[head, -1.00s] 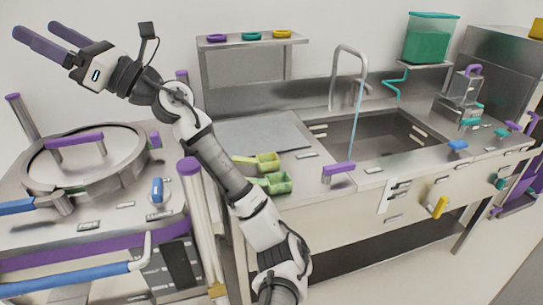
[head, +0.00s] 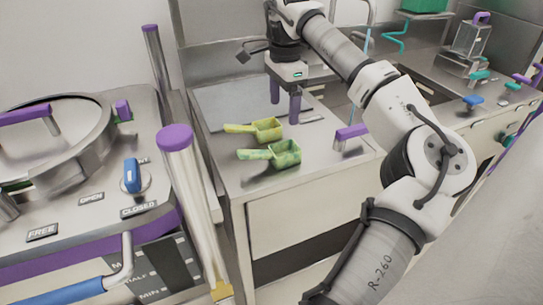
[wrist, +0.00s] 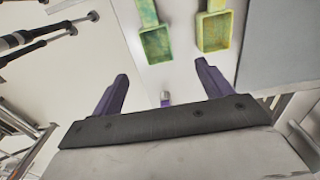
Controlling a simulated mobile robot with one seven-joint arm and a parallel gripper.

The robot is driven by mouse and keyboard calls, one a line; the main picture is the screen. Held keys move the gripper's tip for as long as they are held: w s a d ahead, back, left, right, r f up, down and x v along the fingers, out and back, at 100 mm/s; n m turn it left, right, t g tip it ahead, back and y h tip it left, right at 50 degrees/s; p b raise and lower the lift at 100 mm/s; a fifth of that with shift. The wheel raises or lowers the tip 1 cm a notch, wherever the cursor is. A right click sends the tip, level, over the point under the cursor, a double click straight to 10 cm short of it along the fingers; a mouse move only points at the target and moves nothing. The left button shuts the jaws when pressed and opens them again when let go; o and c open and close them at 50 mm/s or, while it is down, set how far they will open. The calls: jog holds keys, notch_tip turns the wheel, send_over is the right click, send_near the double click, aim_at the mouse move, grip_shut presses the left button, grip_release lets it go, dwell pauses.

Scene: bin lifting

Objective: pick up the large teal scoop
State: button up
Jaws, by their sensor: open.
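Two scoops lie on the steel counter, and neither looks clearly teal. The nearer one in the head view is green (head: 285,154), with its handle pointing left. The farther one is yellow-green (head: 268,129), lying parallel beside it. In the wrist view the green scoop (wrist: 155,42) is left and the yellow-green scoop (wrist: 213,32) is right, both at the top. My gripper (head: 285,112) points down with purple fingers apart, above the counter near the bowl end of the yellow-green scoop. In the wrist view my gripper (wrist: 162,72) has nothing between its fingers.
A grey mat (head: 235,102) lies behind the scoops. A purple-handled part (head: 350,132) stands right of them. A steel post with a purple cap (head: 175,138) and a lidded kettle (head: 75,135) are at left. The counter in front of the scoops is clear.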

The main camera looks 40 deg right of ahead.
jog(key=p, duration=0.1)
send_over(282, 151)
jog(key=s+a, duration=0.1)
jog(key=s, duration=0.1)
notch_tip(282, 151, down, 8)
jog(key=shift+w+a, duration=0.1)
jog(key=shift+a, duration=0.05)
jog(key=shift+s+a+f+p, duration=0.1)
jog(key=shift+f+p, duration=0.5)
jog(key=shift+f, duration=0.75)
jog(key=shift+s+a+f+p, duration=0.1)
jog(key=shift+f+p, duration=0.5)
jog(key=shift+f, duration=0.75)
jog(key=shift+c, duration=0.5)
jog(key=c, duration=1)
